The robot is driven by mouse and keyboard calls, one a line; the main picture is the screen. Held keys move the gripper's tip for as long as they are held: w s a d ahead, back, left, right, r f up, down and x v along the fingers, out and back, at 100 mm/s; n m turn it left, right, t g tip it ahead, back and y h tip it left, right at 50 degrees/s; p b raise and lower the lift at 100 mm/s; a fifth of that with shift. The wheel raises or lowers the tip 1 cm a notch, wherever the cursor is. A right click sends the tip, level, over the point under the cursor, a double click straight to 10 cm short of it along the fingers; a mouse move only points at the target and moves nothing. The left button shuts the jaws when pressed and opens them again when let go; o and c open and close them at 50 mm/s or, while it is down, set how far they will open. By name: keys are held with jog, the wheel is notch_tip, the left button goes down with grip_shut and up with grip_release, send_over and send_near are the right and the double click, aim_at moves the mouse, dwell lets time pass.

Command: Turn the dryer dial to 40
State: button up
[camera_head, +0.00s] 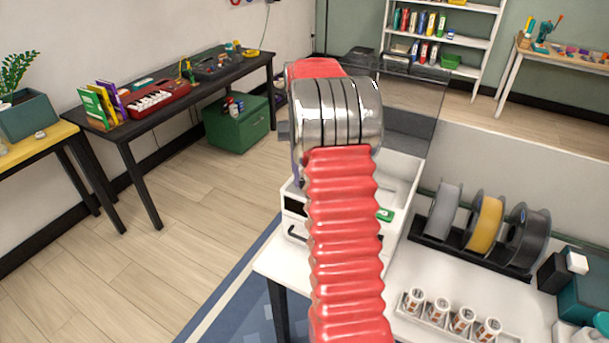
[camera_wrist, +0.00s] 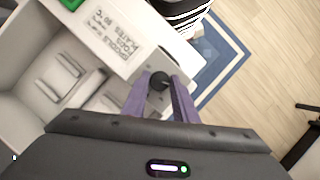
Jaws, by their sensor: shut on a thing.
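The white dryer (camera_head: 400,185) stands on the white table, largely behind my arm in the head view, with its smoky clear lid (camera_head: 420,95) raised. In the wrist view, its open white bin (camera_wrist: 30,95) is at the left. The dark round dial (camera_wrist: 159,80) sits between the purple fingertips of my gripper (camera_wrist: 158,84), which is shut on it. Dial marks and its pointer are too small to read. In the head view the dial is hidden, and only a sliver of a purple finger shows beside my arm.
A printed label (camera_wrist: 108,25) is on the dryer next to the dial. A green item (camera_head: 385,215) lies at the dryer. To the right are a rack with several spools (camera_head: 485,222) and a tray of small printed cylinders (camera_head: 450,318). The floor (camera_head: 160,240) at left is clear.

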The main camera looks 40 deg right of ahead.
jog(key=shift+s+f+n+h, duration=0.15)
jog(key=shift+n+h, duration=0.15)
jog(key=shift+n, duration=0.7)
jog(key=o, duration=1)
jog(key=shift+o, duration=0.2)
jog(key=shift+r, duration=0.2)
